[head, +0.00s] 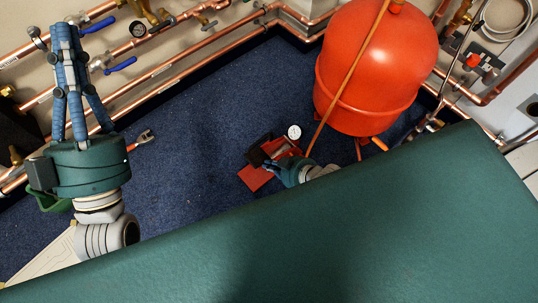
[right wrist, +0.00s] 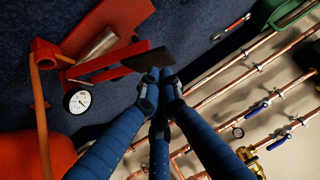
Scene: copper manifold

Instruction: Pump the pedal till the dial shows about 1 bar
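The red foot pump (head: 256,178) lies on the blue carpet, with a dark pedal pad (head: 257,156) and a white round dial (head: 294,132). The right wrist view shows the pump's red frame (right wrist: 107,63), the pedal pad (right wrist: 148,59) and the dial (right wrist: 78,101); its reading is too small to tell. My right gripper (head: 272,165) is at the pedal; its fingertips (right wrist: 158,86) are together, right by the pad's edge. I cannot tell whether they touch it. My left gripper (head: 64,32) is shut and empty, raised at the far left, away from the pump.
A large red tank (head: 374,68) stands right of the pump, with an orange hose (head: 345,85) across its front. Copper pipes with blue-handled valves (head: 120,65) line the wall. A red-handled wrench (head: 145,138) lies on the carpet.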

